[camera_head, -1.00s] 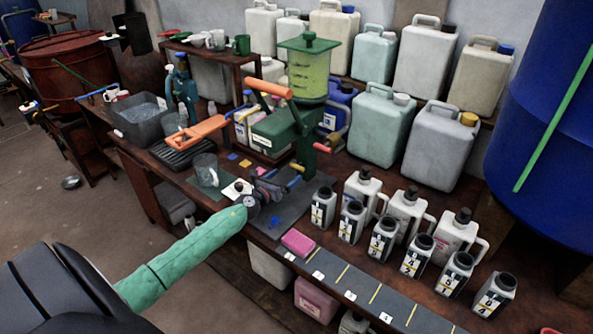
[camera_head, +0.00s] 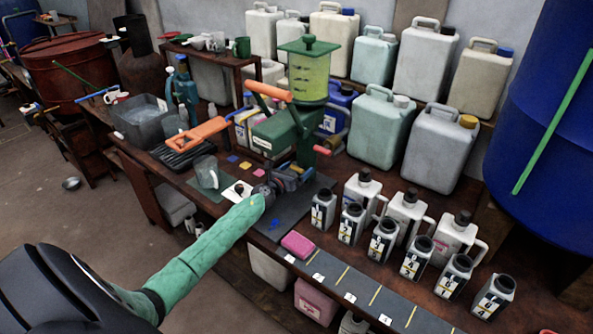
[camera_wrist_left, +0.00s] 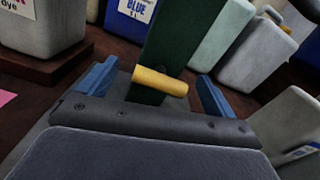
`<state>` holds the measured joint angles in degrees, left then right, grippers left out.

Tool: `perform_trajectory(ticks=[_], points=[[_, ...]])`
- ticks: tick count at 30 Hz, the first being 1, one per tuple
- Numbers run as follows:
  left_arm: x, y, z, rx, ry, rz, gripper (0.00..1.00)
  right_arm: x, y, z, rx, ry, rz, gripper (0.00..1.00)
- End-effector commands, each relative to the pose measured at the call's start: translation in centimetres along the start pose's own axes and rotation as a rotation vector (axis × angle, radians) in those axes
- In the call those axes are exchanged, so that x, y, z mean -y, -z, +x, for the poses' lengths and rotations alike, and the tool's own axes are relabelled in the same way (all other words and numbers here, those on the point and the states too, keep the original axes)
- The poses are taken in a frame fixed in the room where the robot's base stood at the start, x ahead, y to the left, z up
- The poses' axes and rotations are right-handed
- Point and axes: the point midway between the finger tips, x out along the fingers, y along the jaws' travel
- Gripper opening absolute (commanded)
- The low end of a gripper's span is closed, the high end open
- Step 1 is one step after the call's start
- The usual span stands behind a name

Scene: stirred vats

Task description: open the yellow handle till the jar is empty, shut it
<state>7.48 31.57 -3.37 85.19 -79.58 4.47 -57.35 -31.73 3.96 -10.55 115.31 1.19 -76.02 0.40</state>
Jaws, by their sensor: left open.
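The jar (camera_head: 308,78) is clear with yellow-green liquid in it and a green lid, high on a dark green stand (camera_head: 283,132). The yellow handle (camera_wrist_left: 160,82) is a short bar sticking out from the stand's dark green post (camera_wrist_left: 172,45). My left gripper (camera_head: 295,174) is open low in front of the stand. In the left wrist view its blue fingers (camera_wrist_left: 157,88) stand either side of the yellow handle, with gaps on both sides. In the head view the gripper partly hides the handle. My right gripper is not in view.
An orange lever (camera_head: 269,91) and a red-tipped handle (camera_head: 322,150) stick out from the stand. A glass mug (camera_head: 205,170) stands left of my gripper. Several labelled bottles (camera_head: 352,222) stand to the right, with a pink sponge (camera_head: 297,244) in front. Large canisters (camera_head: 379,130) fill the back.

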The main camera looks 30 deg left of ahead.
Motion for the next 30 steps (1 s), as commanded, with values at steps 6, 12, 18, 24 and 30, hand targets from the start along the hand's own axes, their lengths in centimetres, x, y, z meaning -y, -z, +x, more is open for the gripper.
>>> perform_trajectory(ticks=[6,12,18,24,30], points=[[0.0,0.0,0.0,0.0,0.0,0.0,0.74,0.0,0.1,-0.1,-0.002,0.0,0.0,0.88],[0.0,0.0,0.0,0.0,0.0,0.0,0.48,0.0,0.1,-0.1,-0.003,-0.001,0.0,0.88],[0.0,0.0,0.0,0.0,0.0,-0.021,0.48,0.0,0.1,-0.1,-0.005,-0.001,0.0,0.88],[0.0,-0.1,-0.1,0.0,-0.001,-0.107,0.48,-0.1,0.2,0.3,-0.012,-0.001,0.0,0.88],[0.0,-0.1,-0.1,0.0,-0.001,-0.262,0.48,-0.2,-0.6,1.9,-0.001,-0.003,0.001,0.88]])
